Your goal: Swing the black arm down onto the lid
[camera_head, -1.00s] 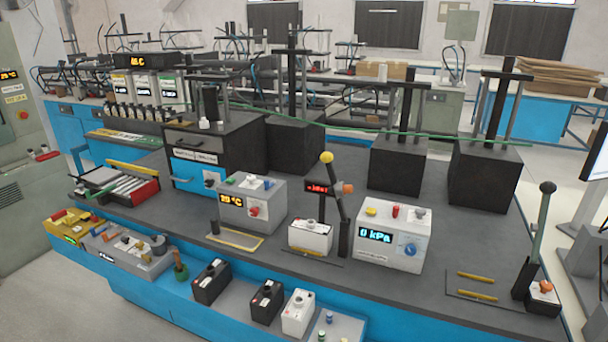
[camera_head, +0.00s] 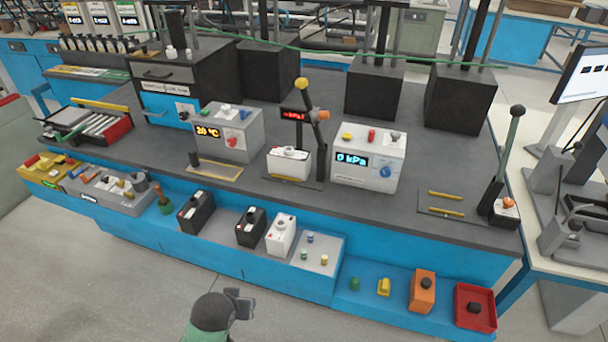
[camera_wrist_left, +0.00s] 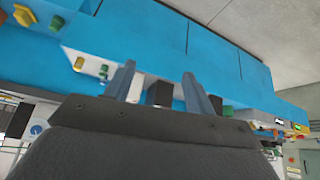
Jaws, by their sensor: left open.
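The black arm (camera_head: 316,140) with a yellow ball knob stands raised, leaning slightly left, on the bench top. An orange-tipped part and a small red display (camera_head: 293,115) sit on it or close by. A white battery-like box (camera_head: 288,164) with a pale lid stands just left of the arm's foot; the arm is up, clear of the lid. My left gripper (camera_wrist_left: 158,80) is open and empty in the left wrist view. In the head view, my left arm shows low in front of the bench, well away from the black arm. My right gripper is out of view.
A grey 0 kPa box (camera_head: 369,157) stands close right of the black arm, and a grey temperature box (camera_head: 229,132) to its left. Another black-knobbed lever (camera_head: 504,165) stands at the right. A lower blue shelf carries black batteries (camera_head: 196,211) and small parts along the front.

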